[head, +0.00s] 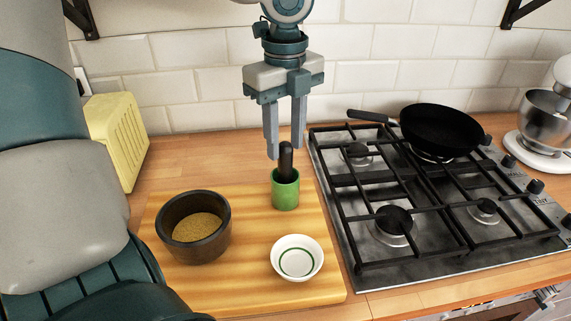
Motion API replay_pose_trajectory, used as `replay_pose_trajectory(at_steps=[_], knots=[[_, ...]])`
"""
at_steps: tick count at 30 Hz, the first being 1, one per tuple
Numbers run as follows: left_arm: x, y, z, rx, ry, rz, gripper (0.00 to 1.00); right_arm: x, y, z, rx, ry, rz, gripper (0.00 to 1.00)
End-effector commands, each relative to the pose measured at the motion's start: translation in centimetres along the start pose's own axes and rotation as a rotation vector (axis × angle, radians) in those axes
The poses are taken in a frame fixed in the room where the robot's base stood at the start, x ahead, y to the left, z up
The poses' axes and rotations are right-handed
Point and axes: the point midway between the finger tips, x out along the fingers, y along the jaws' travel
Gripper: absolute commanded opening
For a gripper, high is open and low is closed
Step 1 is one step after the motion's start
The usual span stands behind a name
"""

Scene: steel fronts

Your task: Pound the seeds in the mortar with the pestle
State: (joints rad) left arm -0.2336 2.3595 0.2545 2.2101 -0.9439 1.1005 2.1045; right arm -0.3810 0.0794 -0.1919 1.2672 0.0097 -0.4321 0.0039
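A dark pestle (286,160) stands upright in a green cup (286,194) on the wooden board. The dark mortar (168,218) sits at the board's left, with yellowish-brown seeds (198,228) inside. My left gripper (286,153) points down above the green cup. Its two fingers are apart, with the pestle's top showing between their tips. I cannot tell whether either finger touches the pestle. My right gripper is not in view.
A white bowl with a green ring (297,275) sits on the wooden board (240,285), front right. A gas hob (340,215) with a black pan (440,128) is right. A yellow toaster (115,140) stands back left. A tiled wall (190,75) is behind.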

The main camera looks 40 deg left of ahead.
Motion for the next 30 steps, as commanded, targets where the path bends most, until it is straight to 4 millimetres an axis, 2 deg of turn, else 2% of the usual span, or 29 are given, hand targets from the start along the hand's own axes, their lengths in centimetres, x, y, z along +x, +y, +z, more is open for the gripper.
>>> replay_pose_trajectory(at_steps=[4, 5, 6, 9, 30], knots=[[0.0, 0.0, 0.0, 0.0, 0.0, 0.0, 0.34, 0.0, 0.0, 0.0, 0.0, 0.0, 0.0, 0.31], [0.0, 0.0, 0.0, 0.0, 0.0, 0.0, 0.3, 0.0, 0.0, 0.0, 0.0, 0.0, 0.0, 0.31], [0.0, 0.0, 0.0, 0.0, 0.0, 0.0, 0.2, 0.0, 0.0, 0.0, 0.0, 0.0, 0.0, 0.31], [0.0, 0.0, 0.0, 0.0, 0.0, 0.0, 0.0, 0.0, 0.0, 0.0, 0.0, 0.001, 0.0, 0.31], [-1.1, 0.0, 0.0, 0.0, 0.0, -0.001, 0.0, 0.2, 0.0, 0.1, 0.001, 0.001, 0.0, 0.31]])
